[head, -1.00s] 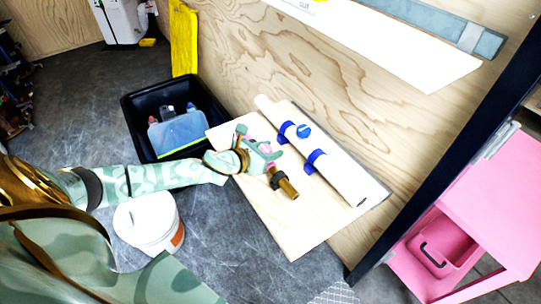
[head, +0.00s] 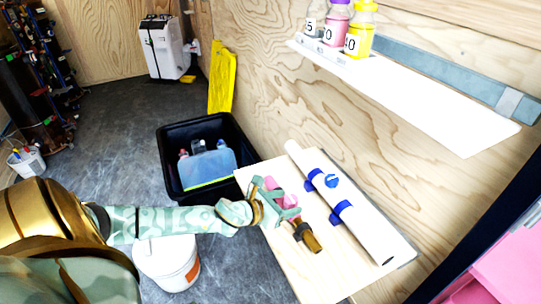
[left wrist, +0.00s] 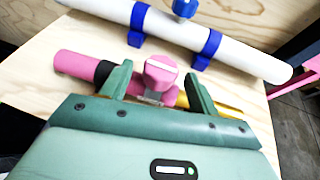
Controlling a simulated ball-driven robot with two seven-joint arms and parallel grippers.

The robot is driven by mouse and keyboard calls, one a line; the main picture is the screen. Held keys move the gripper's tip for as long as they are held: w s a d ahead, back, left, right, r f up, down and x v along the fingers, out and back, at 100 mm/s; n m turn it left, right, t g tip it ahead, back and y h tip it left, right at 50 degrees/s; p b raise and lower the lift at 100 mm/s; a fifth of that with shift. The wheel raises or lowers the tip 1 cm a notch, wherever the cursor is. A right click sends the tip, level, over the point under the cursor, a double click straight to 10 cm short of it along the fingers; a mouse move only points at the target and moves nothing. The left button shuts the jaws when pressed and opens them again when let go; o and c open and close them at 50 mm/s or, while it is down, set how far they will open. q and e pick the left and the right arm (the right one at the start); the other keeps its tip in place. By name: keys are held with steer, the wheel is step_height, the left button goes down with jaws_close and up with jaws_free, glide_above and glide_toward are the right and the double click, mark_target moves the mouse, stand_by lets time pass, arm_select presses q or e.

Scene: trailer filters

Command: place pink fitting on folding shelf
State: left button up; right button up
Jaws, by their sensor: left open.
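The pink fitting (head: 291,201) is a long piece with a pink tube, dark bands, a pink knob and a brass end. In the left wrist view its pink knob (left wrist: 160,72) shows between the fingers. My left gripper (head: 279,202) is open around the fitting's middle, over the light wooden board at the wall (head: 285,262), which looks like the folding shelf. In the left wrist view the gripper (left wrist: 158,80) hides part of the fitting. The fitting appears to lie on the board; exact contact is unclear. My right gripper is out of view.
A white pipe (head: 318,180) in blue clips lies along the board's wall side. A white shelf (head: 420,95) with bottles is above. A black crate (head: 165,150) and a white bucket (head: 165,262) stand on the floor. A pink cart (head: 510,270) is at right.

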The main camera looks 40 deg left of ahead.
arm_select(q)
steer(key=p+v, duration=0.2)
steer(key=v, duration=0.6)
steer(key=s+a+f+n+g+y, duration=0.1)
steer(key=s+a+f+n+y, duration=0.15)
steer(key=f+n, duration=0.35)
steer(key=s+a+f+n+g+y, duration=0.15)
steer(key=s+f+n, duration=0.3)
steer(key=f, duration=0.45)
steer(key=s+f+n+g, duration=0.5)
steer(key=s+f+n, duration=0.6)
steer(key=s+f, duration=0.25)
steer(key=s+d+f+n+g, duration=0.2)
steer(key=s+d+f+n, duration=0.1)
steer(key=s, duration=0.5)
steer(key=s+d+f+n+g+h, duration=0.1)
steer(key=s+d+f+n, duration=0.2)
steer(key=s+d+n, duration=0.2)
steer(key=s+d+f+n+g, duration=0.2)
steer(key=s+d+n, duration=0.3)
steer(key=s, duration=0.6)
steer(key=shift+d+f+g, duration=0.35)
steer(key=shift+d+f, duration=0.15)
steer(key=shift+d, duration=0.3)
steer(key=shift+s, duration=0.15)
